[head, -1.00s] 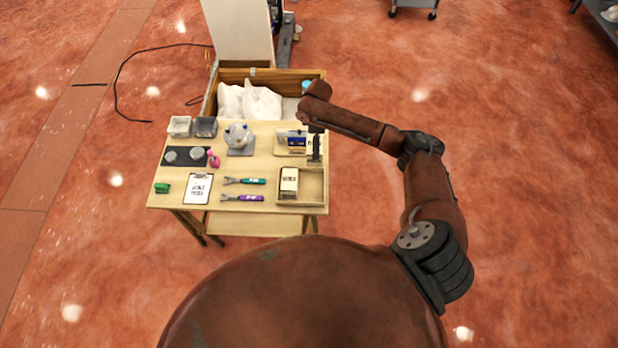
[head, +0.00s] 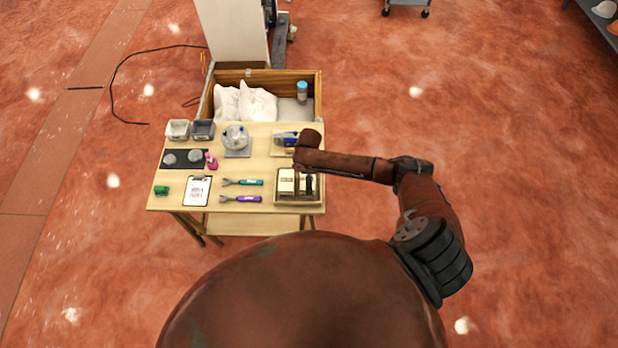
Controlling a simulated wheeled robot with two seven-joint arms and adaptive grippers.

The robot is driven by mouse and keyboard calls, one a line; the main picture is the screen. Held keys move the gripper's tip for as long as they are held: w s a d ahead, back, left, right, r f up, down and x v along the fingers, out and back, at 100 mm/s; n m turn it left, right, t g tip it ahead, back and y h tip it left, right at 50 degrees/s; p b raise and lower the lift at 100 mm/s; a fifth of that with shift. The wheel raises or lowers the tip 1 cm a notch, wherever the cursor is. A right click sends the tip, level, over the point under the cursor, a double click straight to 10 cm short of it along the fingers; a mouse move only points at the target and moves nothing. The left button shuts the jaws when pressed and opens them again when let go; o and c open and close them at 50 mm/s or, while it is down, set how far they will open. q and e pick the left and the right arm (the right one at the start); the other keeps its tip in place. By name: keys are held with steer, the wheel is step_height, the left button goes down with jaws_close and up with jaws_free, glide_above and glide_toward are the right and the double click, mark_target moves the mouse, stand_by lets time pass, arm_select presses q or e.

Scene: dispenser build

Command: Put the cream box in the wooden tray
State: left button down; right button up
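The cream box (head: 286,183) with dark lettering stands inside the wooden tray (head: 290,203), in its left part, at the front right of the table in the head view. My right gripper (head: 309,190) points down over the right part of the tray, just right of the box. It is small and dark here, and my wrist above it covers part of the view; I cannot tell whether its fingers are apart or whether it touches the box. My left gripper is not in view.
A blue-labelled item (head: 284,139) lies behind the tray, partly behind my wrist. Green-handled (head: 248,182) and purple-handled (head: 246,199) tools lie left of the tray. A clipboard (head: 198,190) is further left. An open wooden crate (head: 316,95) stands behind the table.

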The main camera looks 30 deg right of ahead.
steer(key=shift+f, duration=0.15)
steer(key=o, duration=1.4)
steer(key=shift+c, duration=0.2)
step_height(320, 180, up, 12)
steer(key=shift+r+b, duration=0.2)
steer(key=shift+b, duration=0.15)
